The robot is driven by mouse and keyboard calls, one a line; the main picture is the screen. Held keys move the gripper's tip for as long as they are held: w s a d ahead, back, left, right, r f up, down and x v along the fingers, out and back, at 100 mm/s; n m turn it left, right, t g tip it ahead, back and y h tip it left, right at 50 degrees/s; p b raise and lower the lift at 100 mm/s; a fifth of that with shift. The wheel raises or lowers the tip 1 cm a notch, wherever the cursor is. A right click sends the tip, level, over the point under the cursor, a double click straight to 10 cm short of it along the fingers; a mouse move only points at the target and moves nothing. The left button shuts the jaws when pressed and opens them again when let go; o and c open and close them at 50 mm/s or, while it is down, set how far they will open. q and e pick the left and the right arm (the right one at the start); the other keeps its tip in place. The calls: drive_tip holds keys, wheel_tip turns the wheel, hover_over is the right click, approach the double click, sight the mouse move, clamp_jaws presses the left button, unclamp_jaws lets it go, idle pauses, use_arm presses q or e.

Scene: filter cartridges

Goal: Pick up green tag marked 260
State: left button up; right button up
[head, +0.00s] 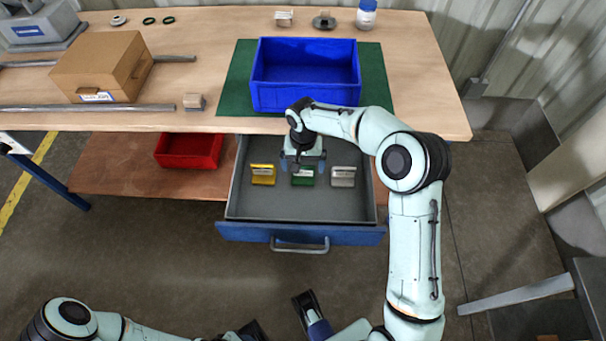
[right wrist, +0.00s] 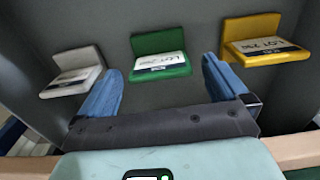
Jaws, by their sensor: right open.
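The green tag (head: 303,177) is in the open drawer, between a yellow tag (head: 263,174) and a grey-white tag (head: 343,177). In the right wrist view the green tag (right wrist: 160,58) has a white label with "LOT" and a number I cannot read for sure. My right gripper (head: 303,166) is over the drawer at the green tag. Its blue fingers (right wrist: 162,72) are open, one toward each side of the green tag, with nothing held. Part of my left arm shows at the bottom edge of the head view; its gripper's state is unclear.
The drawer (head: 240,205) has bare floor in front of the tags. A blue bin (head: 306,98) stands on a green mat above it. A red bin (head: 190,150) is on the lower shelf. A cardboard box (head: 103,66) and metal bars lie at the table's left.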

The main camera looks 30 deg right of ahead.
sight(303, 172)
drive_tip(key=shift+f, duration=1.45)
drive_tip(key=c, duration=1.1)
drive_tip(key=shift+r, duration=0.15)
